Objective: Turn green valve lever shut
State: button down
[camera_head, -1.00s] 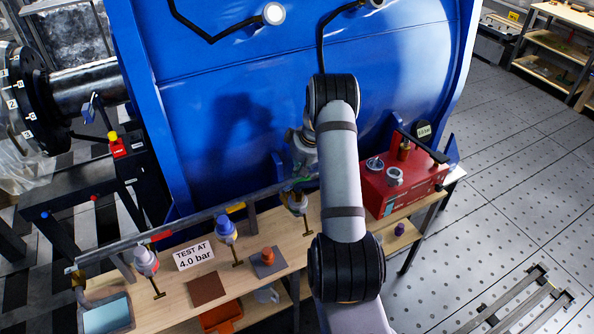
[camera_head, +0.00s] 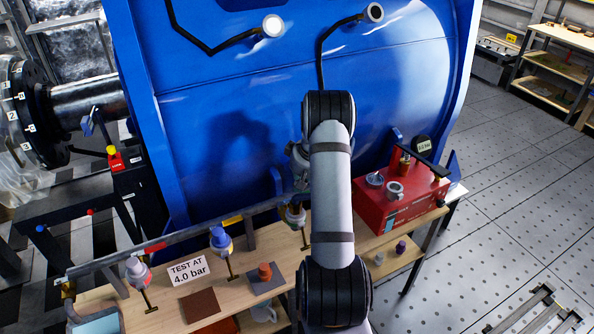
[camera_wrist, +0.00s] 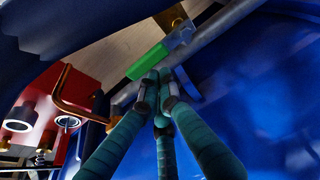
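The green valve lever (camera_wrist: 147,62) shows in the wrist view as a flat green bar, slanting beside a grey pipe (camera_wrist: 215,35) with a brass fitting. My gripper (camera_wrist: 160,78) has teal fingers, with their tips drawn together just below the green bar. I cannot tell whether the tips touch the lever, and nothing shows between them.
A red box (camera_head: 376,208) with fittings stands on the wooden bench (camera_head: 255,310), right of my arm. Blue-capped (camera_head: 221,240) and pink (camera_head: 137,270) valve units hang along the rail, left of it. The large blue tank (camera_head: 240,110) rises close behind.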

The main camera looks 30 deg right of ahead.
jog(key=w, duration=0.1)
jog(key=w+r, duration=0.1)
jog(key=w, duration=0.1)
jog(key=shift+w+d, duration=0.1)
jog(key=shift+w, duration=0.1)
jog(key=b+v, duration=0.2)
jog(key=v, duration=0.7)
jog(key=shift+a, duration=0.3)
jog(key=p+x, duration=0.3)
jog(key=x, duration=0.6)
jog(key=shift+s+d, duration=0.1)
jog(key=shift+s+f+b, duration=0.25)
jog(key=shift+s+b, duration=0.2)
jog(key=shift+s, duration=0.45)
jog(key=shift+s+f+b, duration=0.2)
jog(key=shift+s+b, duration=0.2)
jog(key=shift+s, duration=0.5)
jog(key=shift+w, duration=0.1)
